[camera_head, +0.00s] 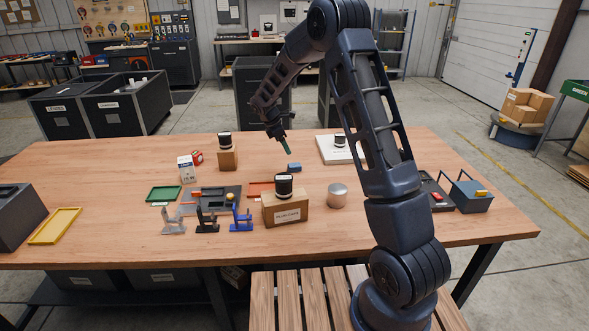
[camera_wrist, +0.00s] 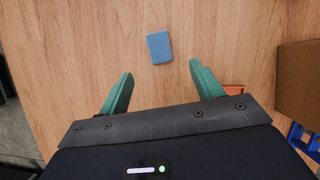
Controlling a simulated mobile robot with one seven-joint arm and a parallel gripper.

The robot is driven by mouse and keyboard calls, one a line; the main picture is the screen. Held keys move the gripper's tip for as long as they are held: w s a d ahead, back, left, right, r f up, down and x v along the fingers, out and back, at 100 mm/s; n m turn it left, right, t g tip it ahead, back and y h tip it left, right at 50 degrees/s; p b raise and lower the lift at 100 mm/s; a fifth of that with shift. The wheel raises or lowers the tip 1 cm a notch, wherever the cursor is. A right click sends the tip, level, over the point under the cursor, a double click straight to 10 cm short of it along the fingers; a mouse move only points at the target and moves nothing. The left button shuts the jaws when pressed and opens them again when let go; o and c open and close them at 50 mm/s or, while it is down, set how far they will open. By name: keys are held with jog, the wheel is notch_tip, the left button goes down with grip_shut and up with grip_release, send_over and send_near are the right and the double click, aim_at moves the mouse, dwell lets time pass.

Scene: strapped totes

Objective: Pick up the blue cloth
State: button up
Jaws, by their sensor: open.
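The blue cloth (camera_wrist: 159,47) is a small folded rectangle lying flat on the wooden table. In the wrist view it lies ahead of my fingertips, roughly midway between them. It also shows in the head view (camera_head: 294,167), near the middle of the table. My gripper (camera_wrist: 163,78) has two green fingers spread apart with nothing between them. In the head view my gripper (camera_head: 277,134) hangs above the table, up and to the left of the cloth, and does not touch it.
A cardboard box (camera_head: 286,207) with a dark-topped cylinder stands in front of the cloth; its side shows at right in the wrist view (camera_wrist: 300,80). A grey tin (camera_head: 337,196) is to the right.

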aim_at(294, 165)
jog(key=x, duration=1)
jog(key=shift+w+f, duration=0.15)
jog(key=shift+f, duration=0.3)
jog(key=shift+c, duration=0.3)
jog(key=c, duration=1)
